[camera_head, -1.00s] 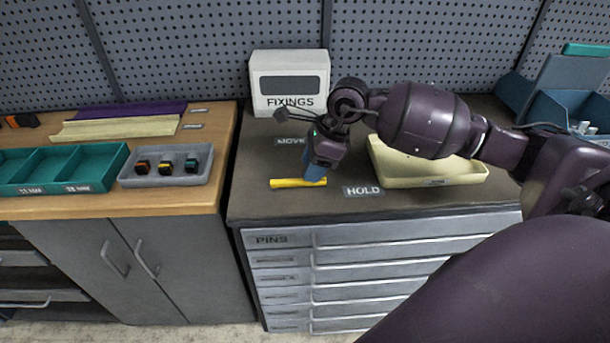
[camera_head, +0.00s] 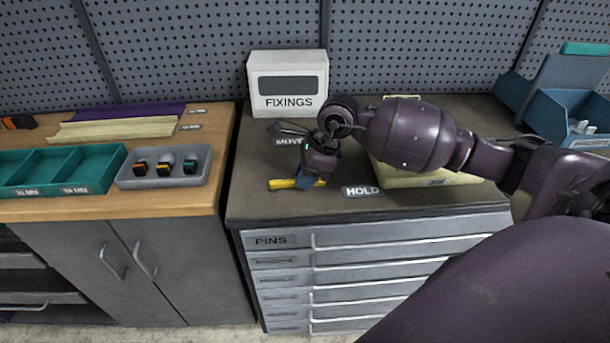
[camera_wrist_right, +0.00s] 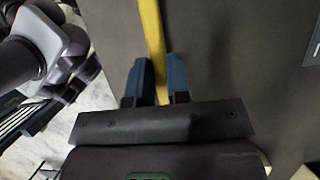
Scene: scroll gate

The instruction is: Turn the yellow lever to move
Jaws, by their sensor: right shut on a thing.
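The yellow lever (camera_head: 284,184) lies across the dark counter top, left of the HOLD label (camera_head: 362,191) and below the MOVE label (camera_head: 287,142). My right gripper (camera_head: 305,181) reaches down onto its right part. In the right wrist view the yellow lever (camera_wrist_right: 154,45) runs down between the two blue fingers of my right gripper (camera_wrist_right: 158,85), which are shut on it. The lever's pivot is hidden behind my gripper or cannot be made out. My left gripper is in neither view.
A white FIXINGS box (camera_head: 288,84) stands at the back of the counter. A cream tray (camera_head: 440,180) lies right of the lever, partly behind my right arm. A grey tray (camera_head: 165,167) with small parts sits on the wooden bench at left. Blue bins (camera_head: 565,105) stand far right.

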